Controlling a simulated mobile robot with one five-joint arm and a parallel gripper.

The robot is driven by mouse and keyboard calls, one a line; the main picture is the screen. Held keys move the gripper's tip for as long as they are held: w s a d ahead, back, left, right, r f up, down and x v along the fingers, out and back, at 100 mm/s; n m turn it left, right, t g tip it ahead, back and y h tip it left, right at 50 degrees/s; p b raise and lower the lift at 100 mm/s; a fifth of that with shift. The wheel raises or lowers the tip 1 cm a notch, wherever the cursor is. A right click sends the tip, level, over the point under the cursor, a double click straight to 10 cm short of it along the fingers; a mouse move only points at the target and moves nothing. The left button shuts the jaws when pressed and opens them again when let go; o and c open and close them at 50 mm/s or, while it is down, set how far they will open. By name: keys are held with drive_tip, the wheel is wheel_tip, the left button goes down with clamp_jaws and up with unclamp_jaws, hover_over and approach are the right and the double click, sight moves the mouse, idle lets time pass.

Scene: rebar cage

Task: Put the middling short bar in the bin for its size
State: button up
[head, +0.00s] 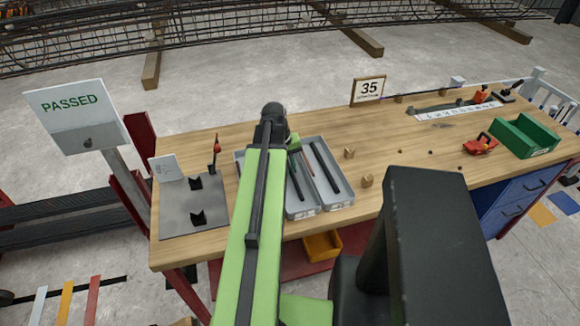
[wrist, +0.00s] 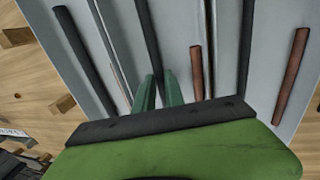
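My gripper (wrist: 159,92) is low over the grey trays, fingers pointing into the middle one. A dark bar (wrist: 148,38) runs up to the narrow gap between the green fingers; I cannot tell whether they touch it. A reddish-brown shorter bar (wrist: 196,72) lies just right of the fingers in the wrist view, and another (wrist: 292,72) lies further right. More dark bars (wrist: 84,60) (wrist: 247,45) lie in the outer trays. In the head view, the right tray (head: 341,199) and middle tray (head: 301,211) show dark bars; my arm hides much of the left one.
A green open bin (head: 525,136) and a red clamp (head: 480,145) stand at the bench's right. Small wooden blocks (head: 367,180) lie right of the trays. A grey plate with black V-blocks (head: 196,200) is at left. A "35" sign (head: 368,89) stands at the back edge.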

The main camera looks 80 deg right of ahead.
drive_tip(key=o, duration=0.5)
drive_tip(key=shift+r, duration=0.15)
drive_tip(key=p+v, duration=1.3)
drive_tip(key=shift+s+r, duration=0.1)
drive_tip(key=shift+s, duration=0.05)
drive_tip(key=shift+s, duration=0.15)
